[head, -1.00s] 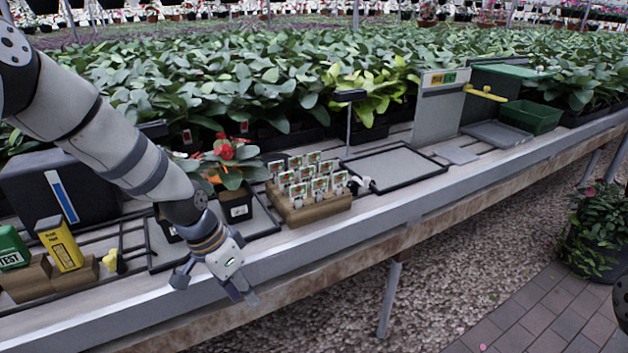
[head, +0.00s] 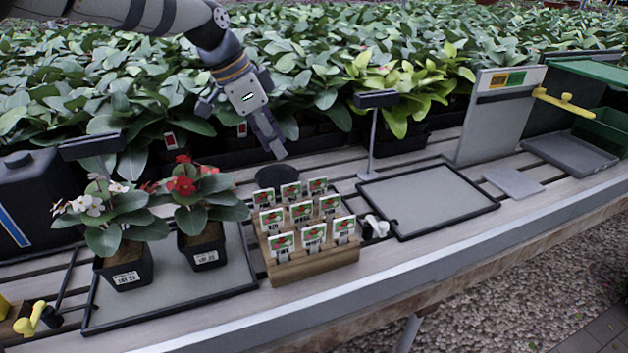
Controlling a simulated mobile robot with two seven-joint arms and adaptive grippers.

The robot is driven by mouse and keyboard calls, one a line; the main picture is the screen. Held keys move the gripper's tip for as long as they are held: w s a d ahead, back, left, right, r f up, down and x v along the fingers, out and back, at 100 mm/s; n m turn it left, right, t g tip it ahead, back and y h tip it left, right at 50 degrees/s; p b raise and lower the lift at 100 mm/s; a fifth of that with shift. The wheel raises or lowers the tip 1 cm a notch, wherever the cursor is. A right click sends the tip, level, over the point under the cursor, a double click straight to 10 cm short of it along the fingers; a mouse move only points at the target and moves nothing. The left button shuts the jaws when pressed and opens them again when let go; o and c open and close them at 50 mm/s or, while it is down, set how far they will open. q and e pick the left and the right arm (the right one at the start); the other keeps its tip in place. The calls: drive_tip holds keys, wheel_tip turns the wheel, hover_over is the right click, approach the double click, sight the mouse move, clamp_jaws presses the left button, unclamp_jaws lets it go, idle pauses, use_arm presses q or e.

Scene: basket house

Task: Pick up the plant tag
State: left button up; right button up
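Several plant tags (head: 301,211) with red and green pictures and white lower parts stand upright in rows in a stepped wooden holder (head: 318,265), in the middle of the head view. My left gripper (head: 242,130) is in the air above and behind the holder, a little to its left in the picture. Its fingers are spread apart with nothing between them, and it touches no tag. My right gripper is not in view.
Two potted plants, one white-flowered (head: 125,268) and one red-flowered (head: 204,246), stand on a black-rimmed tray (head: 178,298) left of the holder. An empty tray (head: 428,200) lies to its right, with a lamp-like stand (head: 373,143) behind. Dense foliage fills the back.

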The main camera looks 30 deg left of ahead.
sight(291, 186)
use_arm(q)
drive_tip(key=f, duration=0.2)
drive_tip(key=d+f, duration=0.1)
drive_tip(key=f, duration=0.2)
drive_tip(key=shift+d+f+b, duration=0.25)
drive_tip(key=shift+f+b, duration=0.1)
drive_tip(key=shift+b, duration=0.05)
drive_tip(key=shift+w+f, duration=0.2)
drive_tip(key=shift+f, duration=0.1)
drive_tip(key=x, duration=0.4)
drive_tip(key=shift+s+a+f, duration=0.1)
drive_tip(key=shift+s+f, duration=0.2)
drive_tip(key=shift+w+f, duration=0.2)
drive_tip(key=shift+r, duration=0.15)
drive_tip(key=shift+c, duration=0.5)
clamp_jaws()
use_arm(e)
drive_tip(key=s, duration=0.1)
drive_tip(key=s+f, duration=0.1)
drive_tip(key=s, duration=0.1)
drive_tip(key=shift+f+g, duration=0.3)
